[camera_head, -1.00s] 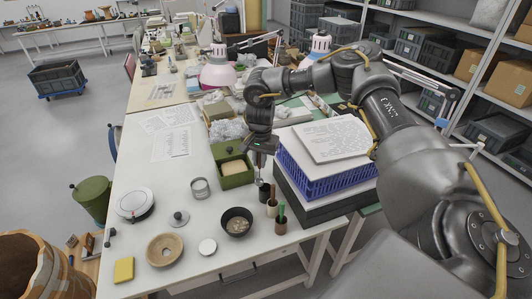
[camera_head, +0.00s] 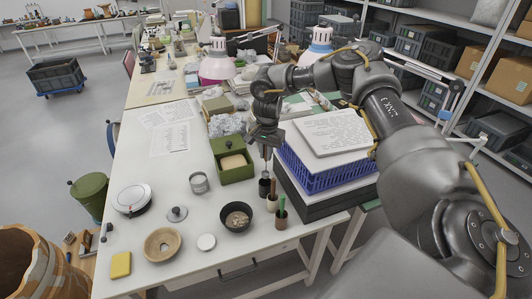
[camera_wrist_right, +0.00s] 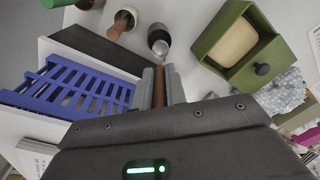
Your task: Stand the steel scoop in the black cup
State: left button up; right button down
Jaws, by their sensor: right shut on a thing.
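My right gripper (camera_head: 266,156) points down above the black cup (camera_head: 264,187) near the table's right edge. It is shut on the brown handle of the steel scoop (camera_head: 266,173), and the handle shows between the fingers (camera_wrist_right: 160,88) in the right wrist view. The scoop hangs roughly upright with its grey steel end (camera_wrist_right: 160,47) down, at the mouth of the black cup (camera_wrist_right: 157,31). I cannot tell how deep the steel end sits or whether it touches the cup. My left gripper is not in view.
A green box (camera_head: 236,175), a tin (camera_head: 199,183) and a dark bowl (camera_head: 236,228) lie to the left.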

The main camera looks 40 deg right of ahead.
aim_at(266, 175)
notch_tip(266, 175, down, 2)
jog(key=shift+b, duration=0.7)
jog(key=shift+f+b, duration=1.3)
jog(key=shift+f, duration=2.05)
jog(key=c, duration=1.3)
grip_release()
jog(key=shift+c, duration=0.2)
jog(key=shift+r, duration=0.1)
notch_tip(266, 175, up, 11)
jog(key=b, duration=0.1)
jog(key=shift+s+f, duration=0.2)
jog(key=shift+s, duration=0.2)
jog(key=shift+a, duration=0.1)
